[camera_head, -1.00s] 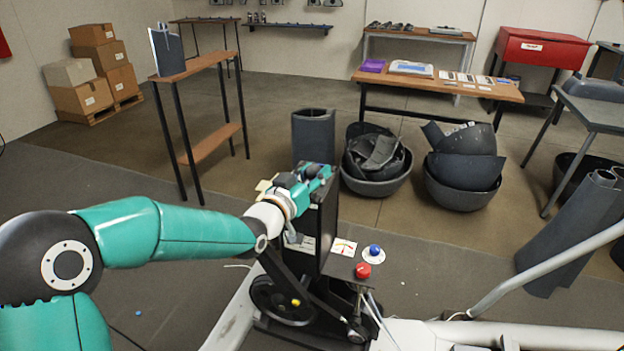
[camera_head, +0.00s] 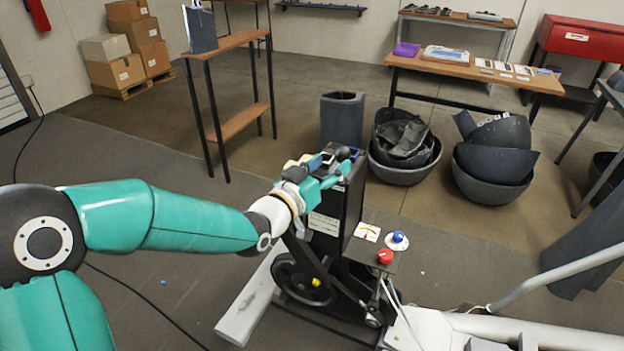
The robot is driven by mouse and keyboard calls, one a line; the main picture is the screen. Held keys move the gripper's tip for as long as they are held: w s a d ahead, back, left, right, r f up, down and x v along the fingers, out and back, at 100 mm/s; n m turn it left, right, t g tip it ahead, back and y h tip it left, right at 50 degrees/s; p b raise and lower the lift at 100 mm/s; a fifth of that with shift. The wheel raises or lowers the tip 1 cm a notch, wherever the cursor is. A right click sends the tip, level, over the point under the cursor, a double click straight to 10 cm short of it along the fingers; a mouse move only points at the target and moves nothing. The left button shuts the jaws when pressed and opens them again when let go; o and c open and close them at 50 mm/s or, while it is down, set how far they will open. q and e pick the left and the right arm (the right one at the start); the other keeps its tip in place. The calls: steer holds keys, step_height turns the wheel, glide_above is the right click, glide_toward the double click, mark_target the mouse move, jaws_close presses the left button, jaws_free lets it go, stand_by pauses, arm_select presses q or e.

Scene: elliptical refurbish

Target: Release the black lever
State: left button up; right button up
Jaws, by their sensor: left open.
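The black machine (camera_head: 342,211) stands upright at the centre, with a dark flywheel (camera_head: 300,280) low on its left side. My left gripper (camera_head: 338,166) is at the top of the machine. Its teal fingers are apart, and they point right across the machine's top edge. A small dark part shows beside the fingertips, but I cannot tell if it is the black lever. I cannot tell if the fingers touch it. A red knob (camera_head: 385,257) and a blue knob (camera_head: 398,237) sit on a small panel at the machine's right. My right gripper is not in view.
Two dark bowls of shell parts (camera_head: 405,170) (camera_head: 493,188) stand on the floor behind the machine. A narrow wooden shelf (camera_head: 232,41) stands at the back left. White frame tubes (camera_head: 560,268) run to the lower right. A cable (camera_head: 135,305) crosses the floor at left.

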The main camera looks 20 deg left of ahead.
arm_select(q)
steer(key=v, duration=0.6)
steer(key=shift+s, duration=0.2)
steer(key=s+d+f+n+g+p, duration=0.1)
steer(key=d+f+g+p, duration=0.2)
steer(key=f, duration=0.6)
steer(key=s+d+f+g+p, duration=0.2)
steer(key=f+g+p, duration=0.25)
steer(key=f, duration=0.35)
steer(key=s+d+f+g+p, duration=0.1)
steer(key=s+f+g, duration=0.3)
steer(key=s+f, duration=0.4)
steer(key=s+d+f+n+g+p, duration=0.1)
steer(key=s+f+g, duration=0.4)
steer(key=s, duration=0.8)
step_height(320, 180, down, 3)
steer(key=shift+d+f+n+p, duration=0.3)
steer(key=shift+d+p, duration=0.35)
steer(key=shift+d, duration=0.4)
